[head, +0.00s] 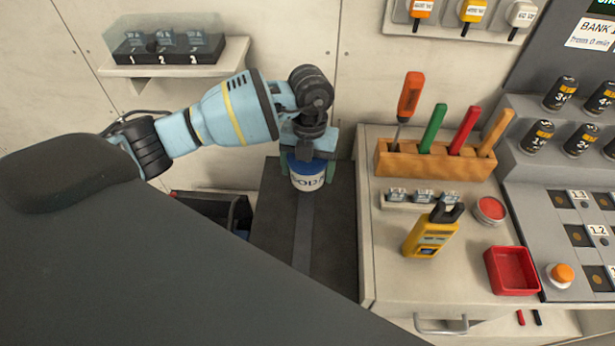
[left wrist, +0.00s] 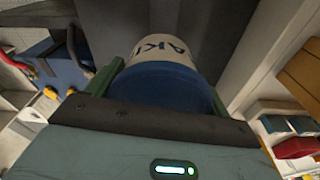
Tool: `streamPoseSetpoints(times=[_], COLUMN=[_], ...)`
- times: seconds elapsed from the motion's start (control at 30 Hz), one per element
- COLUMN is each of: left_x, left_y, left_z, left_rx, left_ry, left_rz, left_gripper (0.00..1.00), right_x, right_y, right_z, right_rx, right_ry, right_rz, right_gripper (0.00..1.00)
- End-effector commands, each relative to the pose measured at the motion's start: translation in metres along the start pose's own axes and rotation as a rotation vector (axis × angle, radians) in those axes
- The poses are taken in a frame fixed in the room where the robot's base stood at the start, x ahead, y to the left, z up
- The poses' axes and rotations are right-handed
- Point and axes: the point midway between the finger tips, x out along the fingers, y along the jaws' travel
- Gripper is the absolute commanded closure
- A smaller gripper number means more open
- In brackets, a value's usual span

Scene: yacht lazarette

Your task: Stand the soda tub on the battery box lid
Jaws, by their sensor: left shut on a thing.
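The soda tub (head: 307,180) is white with dark lettering and a blue lid. My left gripper (head: 308,166) is shut on it near its top, and the tub looks roughly upright. In the left wrist view the tub (left wrist: 160,47) sits between the green fingers, its blue lid nearest the camera. The battery box lid (head: 335,225) is a dark flat top with a lighter strap running along it. The tub is over its far part. I cannot tell whether the tub's base touches the lid or hangs just above it. My right gripper is not in view.
A bench with a wooden tool rack (head: 432,163), a yellow meter (head: 430,233) and a red tray (head: 511,270) stands close to the right. A dark open bin (head: 215,212) lies to the left. A wall shelf (head: 175,69) is behind. The lid's nearer part is clear.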

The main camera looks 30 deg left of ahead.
Motion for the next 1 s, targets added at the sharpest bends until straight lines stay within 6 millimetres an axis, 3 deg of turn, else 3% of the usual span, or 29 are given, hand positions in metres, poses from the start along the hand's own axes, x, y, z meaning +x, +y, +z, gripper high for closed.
streamPoseSetpoints(times=[0.23, 0.67, 0.7, 0.8, 1.0], left_x=[0.037, 0.042, 0.042, 0.042, 0.042], left_y=[0.001, 0.0, 0.0, 0.0, 0.0], left_z=[0.004, 0.005, 0.005, 0.005, 0.005], left_rx=[-0.001, 0.0, 0.0, 0.0, 0.0], left_ry=[0.002, 0.0, 0.001, 0.001, 0.001], left_rz=[0.002, 0.0, 0.001, 0.001, 0.001], left_gripper=[0.53, 0.53, 0.15, 0.01, 0.0], right_x=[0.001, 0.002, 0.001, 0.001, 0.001], right_y=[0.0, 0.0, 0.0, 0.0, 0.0], right_z=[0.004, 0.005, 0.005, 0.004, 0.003], right_rx=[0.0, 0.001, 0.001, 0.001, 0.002], right_ry=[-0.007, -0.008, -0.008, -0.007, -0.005], right_rz=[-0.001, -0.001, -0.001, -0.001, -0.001], right_gripper=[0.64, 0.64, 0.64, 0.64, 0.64])
